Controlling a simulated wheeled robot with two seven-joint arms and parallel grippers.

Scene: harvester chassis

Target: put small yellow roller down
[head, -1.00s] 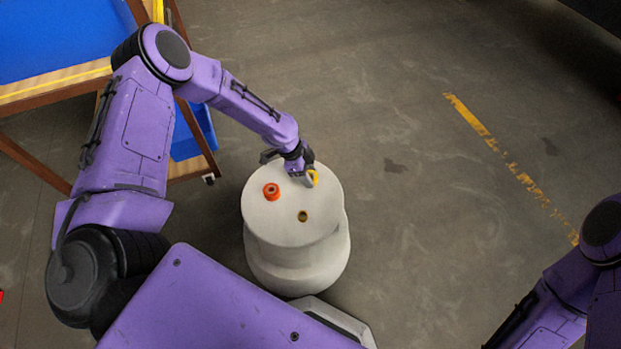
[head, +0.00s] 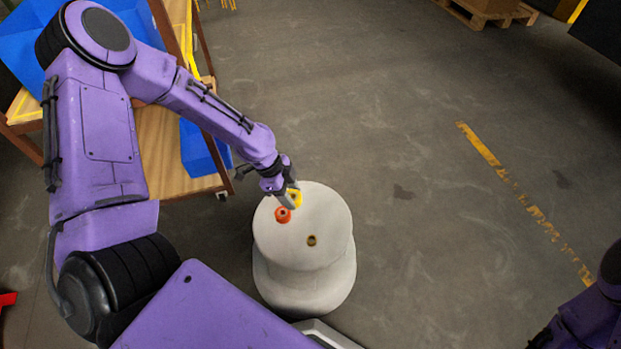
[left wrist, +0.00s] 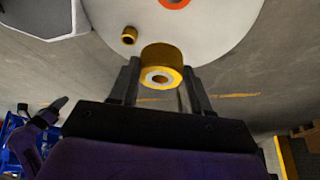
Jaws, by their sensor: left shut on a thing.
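My left gripper (head: 292,197) is shut on a yellow roller (head: 296,199) at the far edge of a round white stand (head: 325,215). In the left wrist view the yellow roller (left wrist: 162,66) sits between the two dark fingers, its pale end with a hole facing the camera. I cannot tell whether it touches the stand's top. An orange-red roller (head: 283,215) stands on the top close to the gripper. A smaller brass-yellow piece with a dark hole (head: 311,240) is nearer the front. My right gripper is out of view.
A wooden rack (head: 165,145) with blue bins (head: 205,150) stands at the left, behind my left arm. The right part of the white top is bare. Open grey floor with a worn yellow line (head: 480,145) lies to the right. A pallet (head: 485,12) is far back.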

